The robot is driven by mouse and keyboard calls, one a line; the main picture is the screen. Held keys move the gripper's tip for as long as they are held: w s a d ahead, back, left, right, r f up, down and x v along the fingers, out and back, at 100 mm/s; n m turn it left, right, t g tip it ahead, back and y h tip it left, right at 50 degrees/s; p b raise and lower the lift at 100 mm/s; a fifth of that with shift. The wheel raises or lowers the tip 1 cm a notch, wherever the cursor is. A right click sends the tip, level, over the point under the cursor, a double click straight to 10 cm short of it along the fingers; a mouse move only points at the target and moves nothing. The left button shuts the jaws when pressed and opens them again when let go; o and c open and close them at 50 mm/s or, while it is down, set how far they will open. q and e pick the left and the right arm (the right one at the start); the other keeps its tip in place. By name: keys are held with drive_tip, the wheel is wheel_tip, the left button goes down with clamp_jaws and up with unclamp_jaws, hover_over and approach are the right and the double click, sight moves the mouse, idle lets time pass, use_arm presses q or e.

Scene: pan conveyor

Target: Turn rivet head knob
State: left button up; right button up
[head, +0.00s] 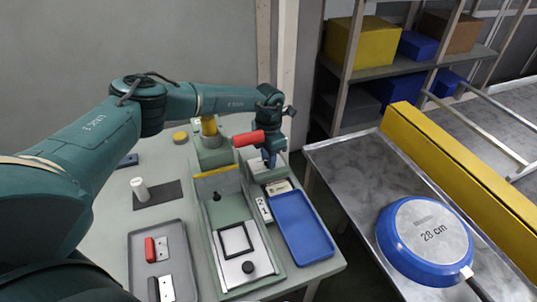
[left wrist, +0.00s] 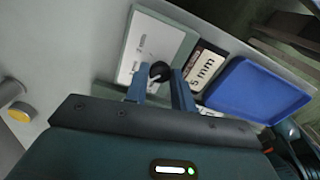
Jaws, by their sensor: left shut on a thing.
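The rivet head knob (left wrist: 160,71) is a small black round knob on a pale, marked panel (left wrist: 150,42) in the left wrist view. My left gripper (left wrist: 160,92) has its two blue fingers on either side of the knob and is shut on it. In the head view, my left gripper (head: 270,161) points down over the panel box (head: 262,174) at the back of the table and hides the knob. A sign reading "5 mm" (left wrist: 206,66) sits beside the panel. The panel's small marks are too blurred to read fully. My right gripper is not in view.
A red handle (head: 248,138) is close beside my left wrist. A blue tray (head: 303,224), a green fixture (head: 226,215) and a grey tray (head: 145,240) share the table. A blue pan (head: 428,240) marked "28 cm" lies on the metal conveyor (head: 350,165) at right.

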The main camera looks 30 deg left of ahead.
use_arm(q)
drive_tip(key=shift+r+n+p, duration=0.1)
drive_tip(key=shift+n+p, duration=0.2)
drive_tip(key=shift+n, duration=0.6)
drive_tip(key=n, duration=0.2)
drive_tip(key=shift+n+p, duration=0.3)
drive_tip(key=shift+p, duration=0.1)
drive_tip(key=shift+n+p, duration=0.3)
drive_tip(key=shift+n, duration=1)
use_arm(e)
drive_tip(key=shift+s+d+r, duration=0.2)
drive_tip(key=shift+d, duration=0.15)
use_arm(q)
drive_tip(key=shift+w, duration=0.1)
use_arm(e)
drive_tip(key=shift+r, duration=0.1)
use_arm(q)
drive_tip(key=o, duration=1)
